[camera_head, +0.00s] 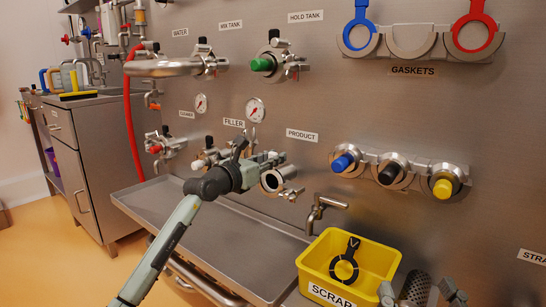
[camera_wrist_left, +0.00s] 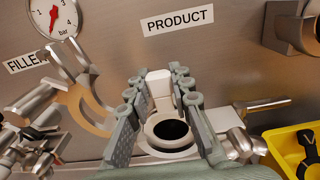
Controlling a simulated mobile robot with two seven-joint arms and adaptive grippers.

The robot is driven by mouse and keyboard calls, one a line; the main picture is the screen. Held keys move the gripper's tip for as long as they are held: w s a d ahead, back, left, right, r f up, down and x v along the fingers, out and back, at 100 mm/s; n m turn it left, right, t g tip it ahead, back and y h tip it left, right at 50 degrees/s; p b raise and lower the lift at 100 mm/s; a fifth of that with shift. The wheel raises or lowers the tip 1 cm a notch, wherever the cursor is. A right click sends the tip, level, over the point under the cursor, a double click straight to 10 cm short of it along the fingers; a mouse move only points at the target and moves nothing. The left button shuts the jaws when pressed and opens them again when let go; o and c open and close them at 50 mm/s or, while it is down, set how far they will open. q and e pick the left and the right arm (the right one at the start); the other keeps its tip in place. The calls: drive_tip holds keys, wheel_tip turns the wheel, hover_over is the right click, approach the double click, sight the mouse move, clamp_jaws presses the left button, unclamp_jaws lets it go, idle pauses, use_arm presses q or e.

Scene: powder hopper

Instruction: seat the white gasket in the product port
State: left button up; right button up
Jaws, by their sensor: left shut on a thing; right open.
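The white gasket (camera_wrist_left: 158,88) shows in the left wrist view, with its tab between the fingers of my left gripper (camera_wrist_left: 163,80). Its ring (camera_wrist_left: 153,128) lies over or just in front of the dark opening of the product port; whether it touches the port face I cannot tell. In the head view my left gripper (camera_head: 262,160) is at the product port (camera_head: 273,180), under the PRODUCT label, and its fingers hide most of the gasket. My right gripper (camera_head: 421,291) is open at the bottom right edge, its two fingertips apart.
A yellow scrap bin (camera_head: 376,257) holding a black gasket (camera_head: 345,267) stands right of the steel tray (camera_head: 160,207). A mesh cylinder (camera_head: 415,287) is near my right gripper. The gasket rack (camera_head: 411,52) holds blue and red gaskets, with an empty middle place. A tap (camera_head: 318,210) juts out beside the port.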

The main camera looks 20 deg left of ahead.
idle(0.5)
use_arm(q)
drive_tip(key=o, duration=1)
drive_tip(key=shift+f, duration=0.1)
drive_tip(key=v, duration=1.2)
